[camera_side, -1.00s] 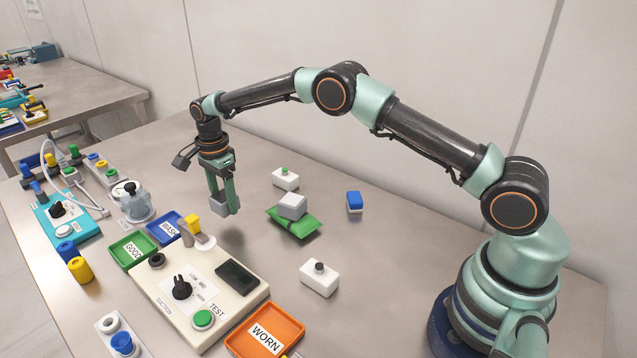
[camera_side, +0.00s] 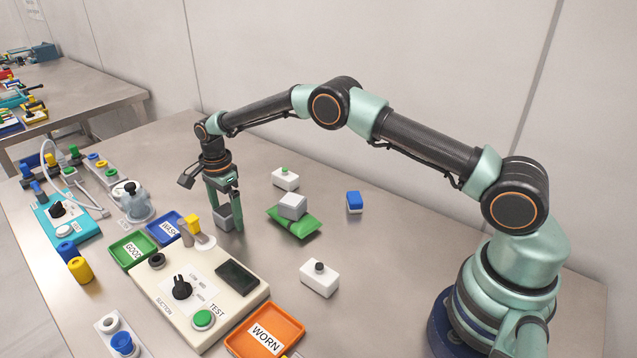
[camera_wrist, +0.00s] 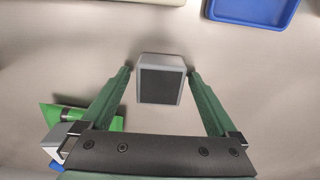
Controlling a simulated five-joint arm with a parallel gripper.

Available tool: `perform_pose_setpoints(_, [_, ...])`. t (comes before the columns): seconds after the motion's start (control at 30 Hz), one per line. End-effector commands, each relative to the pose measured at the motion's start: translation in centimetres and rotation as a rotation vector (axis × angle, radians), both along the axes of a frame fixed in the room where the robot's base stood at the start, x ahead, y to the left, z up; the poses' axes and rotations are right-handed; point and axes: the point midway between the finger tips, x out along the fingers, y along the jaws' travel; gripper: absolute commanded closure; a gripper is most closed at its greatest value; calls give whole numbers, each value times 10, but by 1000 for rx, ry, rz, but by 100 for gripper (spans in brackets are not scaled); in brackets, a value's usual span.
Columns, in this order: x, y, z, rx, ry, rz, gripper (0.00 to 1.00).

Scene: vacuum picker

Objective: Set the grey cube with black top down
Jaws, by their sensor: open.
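The grey cube with black top (camera_wrist: 161,84) sits between the two green fingers of my gripper (camera_wrist: 161,80) in the wrist view, with a gap on each side. In the side view the cube (camera_side: 224,217) is low at the table surface, partly hidden by the fingers. It appears to rest on the table, upright. My gripper (camera_side: 226,222) is open around it, pointing down, with its fingertips close to the table.
A green pouch (camera_side: 297,224) with a grey block (camera_side: 292,206) on it lies to the right. The blue tray (camera_side: 164,240), green tray (camera_side: 117,259) and cream test box (camera_side: 165,298) are to the left and front. White blocks (camera_side: 320,284) stand farther right.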

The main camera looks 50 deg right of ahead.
Motion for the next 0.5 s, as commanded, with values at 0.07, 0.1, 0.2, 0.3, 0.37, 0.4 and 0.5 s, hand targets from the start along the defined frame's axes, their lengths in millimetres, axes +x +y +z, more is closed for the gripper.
perform_pose_setpoints(0.07, [0, 0, 0, 0, 0, 0, 6])
perform_pose_setpoints(0.1, [0, 0, 1, 0, 0, 0, 6])
perform_pose_setpoints(0.2, [0, 0, 7, 0, -1, 0, 6])
perform_pose_setpoints(0.3, [1, 0, 21, 0, -3, 0, 6])
perform_pose_setpoints(0.37, [1, 0, 33, 1, -4, 0, 6])
perform_pose_setpoints(0.4, [1, 0, 41, 0, -4, 0, 6])
perform_pose_setpoints(0.5, [1, 0, 63, 1, -5, 0, 6])
